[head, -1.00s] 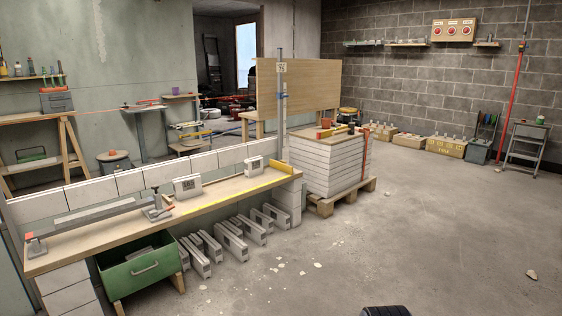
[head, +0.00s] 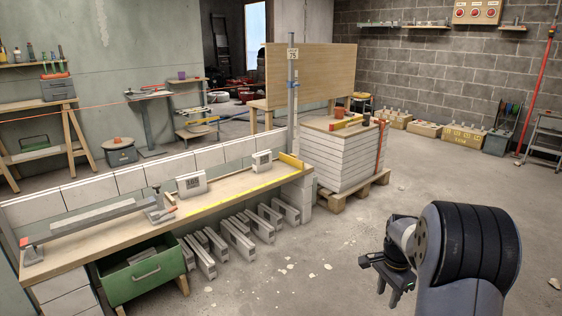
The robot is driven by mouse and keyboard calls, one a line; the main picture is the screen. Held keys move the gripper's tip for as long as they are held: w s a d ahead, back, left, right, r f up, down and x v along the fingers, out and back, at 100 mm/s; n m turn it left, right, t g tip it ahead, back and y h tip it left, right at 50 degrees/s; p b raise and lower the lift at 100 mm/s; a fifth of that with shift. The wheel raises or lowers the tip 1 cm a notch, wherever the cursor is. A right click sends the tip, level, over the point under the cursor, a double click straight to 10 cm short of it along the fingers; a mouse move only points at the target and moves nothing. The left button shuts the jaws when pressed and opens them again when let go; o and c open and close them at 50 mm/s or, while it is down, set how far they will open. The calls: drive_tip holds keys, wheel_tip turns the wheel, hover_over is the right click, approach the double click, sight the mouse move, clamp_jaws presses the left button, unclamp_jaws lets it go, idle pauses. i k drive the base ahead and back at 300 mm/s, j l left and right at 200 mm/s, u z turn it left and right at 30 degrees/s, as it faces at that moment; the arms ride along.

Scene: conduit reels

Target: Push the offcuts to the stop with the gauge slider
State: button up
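A long wooden bench (head: 110,240) runs along the low white block wall at the left. A yellow scale strip (head: 235,192) runs along the front edge to a yellow upright piece (head: 291,162) at the right end. I cannot tell for sure which pieces are the offcuts. My gripper (head: 387,288) hangs over the floor at the lower right, well away from the bench. It looks empty; its finger gap is unclear.
A pallet stack (head: 341,160) stands beyond. Open floor lies at the right.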

sight(292, 160)
drive_tip(key=i, duration=2.2)
drive_tip(key=i+u, duration=0.15)
drive_tip(key=i, duration=0.35)
drive_tip(key=i+l+u, duration=0.15)
drive_tip(key=i, duration=0.3)
drive_tip(key=i+l+u, duration=0.2)
drive_tip(key=i, duration=0.25)
drive_tip(key=i+l+u, duration=0.15)
drive_tip(key=i+l, duration=0.15)
drive_tip(key=i, duration=0.2)
